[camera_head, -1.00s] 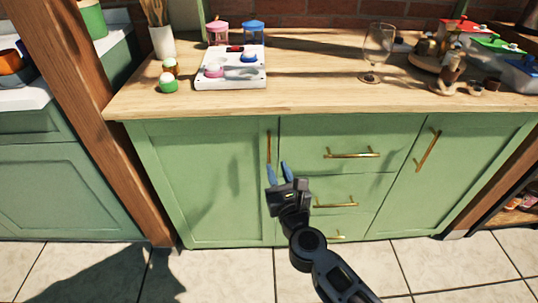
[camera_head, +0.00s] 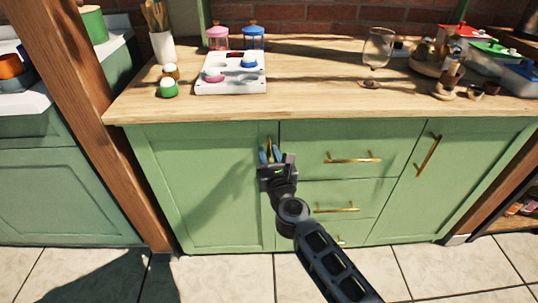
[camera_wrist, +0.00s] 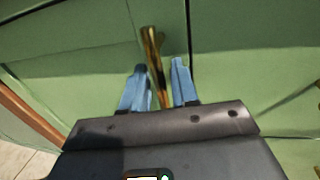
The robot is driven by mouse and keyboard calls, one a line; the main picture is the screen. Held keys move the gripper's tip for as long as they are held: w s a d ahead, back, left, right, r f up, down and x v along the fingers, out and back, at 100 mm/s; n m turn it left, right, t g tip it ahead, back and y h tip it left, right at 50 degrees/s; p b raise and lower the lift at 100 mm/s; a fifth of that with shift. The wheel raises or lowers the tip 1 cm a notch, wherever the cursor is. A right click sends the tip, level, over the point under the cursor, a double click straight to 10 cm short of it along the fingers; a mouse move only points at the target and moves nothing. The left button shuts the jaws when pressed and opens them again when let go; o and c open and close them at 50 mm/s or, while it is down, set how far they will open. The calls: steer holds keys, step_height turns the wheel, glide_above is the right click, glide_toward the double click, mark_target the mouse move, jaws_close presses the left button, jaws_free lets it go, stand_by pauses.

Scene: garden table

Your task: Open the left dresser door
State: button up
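The left dresser door (camera_head: 205,185) is green and shut, flush with the dresser front. Its vertical brass handle (camera_head: 269,143) is near the door's right edge; its upper part shows above my gripper and the rest is hidden in the head view. My gripper (camera_head: 270,155) is at the handle with its blue fingers apart. In the wrist view, the handle (camera_wrist: 152,50) runs between the two open fingers (camera_wrist: 158,85), nearer the left one. I cannot tell whether either finger touches it.
Drawers with brass handles (camera_head: 353,158) are just right of the door, and a right door (camera_head: 455,170) is beyond them. A wooden post (camera_head: 85,130) stands at the left. The wooden top (camera_head: 310,85) holds a white tray (camera_head: 231,85), a glass (camera_head: 378,48) and jars.

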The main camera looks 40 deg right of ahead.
steer(key=shift+c, duration=0.3)
jaws_close()
